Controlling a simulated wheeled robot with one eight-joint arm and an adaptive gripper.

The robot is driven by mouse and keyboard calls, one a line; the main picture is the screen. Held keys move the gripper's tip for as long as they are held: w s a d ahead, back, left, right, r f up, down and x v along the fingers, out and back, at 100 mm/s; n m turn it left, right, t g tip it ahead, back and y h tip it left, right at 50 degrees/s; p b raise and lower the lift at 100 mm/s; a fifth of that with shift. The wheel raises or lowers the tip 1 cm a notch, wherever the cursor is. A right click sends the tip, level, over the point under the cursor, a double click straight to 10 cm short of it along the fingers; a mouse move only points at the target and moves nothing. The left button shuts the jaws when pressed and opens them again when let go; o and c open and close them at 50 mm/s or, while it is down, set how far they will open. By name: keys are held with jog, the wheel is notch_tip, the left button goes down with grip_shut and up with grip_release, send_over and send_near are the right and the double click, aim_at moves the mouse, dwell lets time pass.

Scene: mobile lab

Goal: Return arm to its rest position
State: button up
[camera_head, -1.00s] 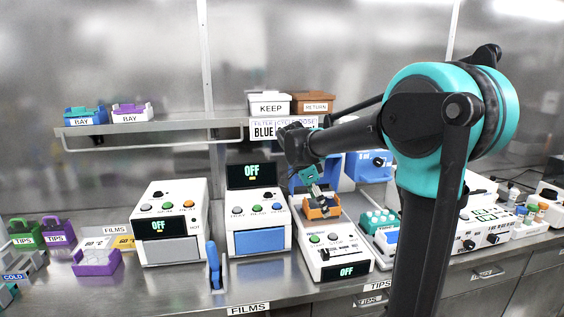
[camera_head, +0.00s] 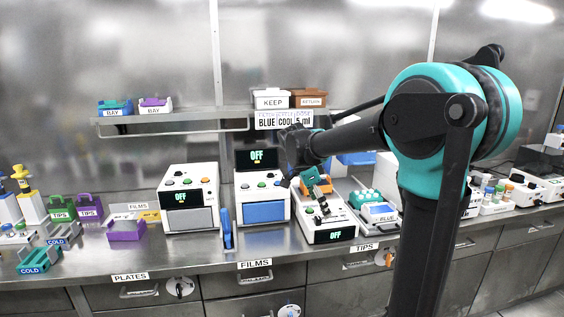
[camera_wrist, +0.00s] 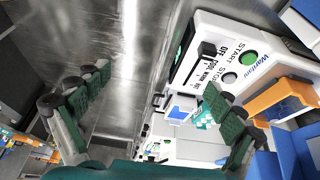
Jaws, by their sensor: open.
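My arm comes in from the right of the head view, reaching left over the bench. The wrist view also shows the machine's START and STOP panel (camera_wrist: 232,62) and the orange holder (camera_wrist: 283,97) beside the right finger. I cannot tell how far the fingers are above the machine.
Two more "OFF" machines (camera_head: 190,199) (camera_head: 262,200) stand to the left, with a blue upright piece (camera_head: 226,229) between them. A teal-topped block (camera_head: 366,198) stands to the right. A shelf (camera_head: 190,118) runs behind. Bare bench (camera_head: 190,250) lies in front.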

jog(key=s+d+f+n+t+y, duration=0.1)
jog(key=s+d+f+n+y, duration=0.1)
jog(key=s+f+n, duration=0.5)
jog(key=s+d+f+n+t+y, duration=0.2)
jog(key=s+d+f+n, duration=0.2)
jog(key=s+f+n, duration=0.4)
jog(key=s+f, duration=0.3)
jog(key=s, duration=0.3)
jog(key=shift+d+n, duration=0.3)
jog(key=shift+d, duration=0.05)
jog(key=shift+c, duration=0.6)
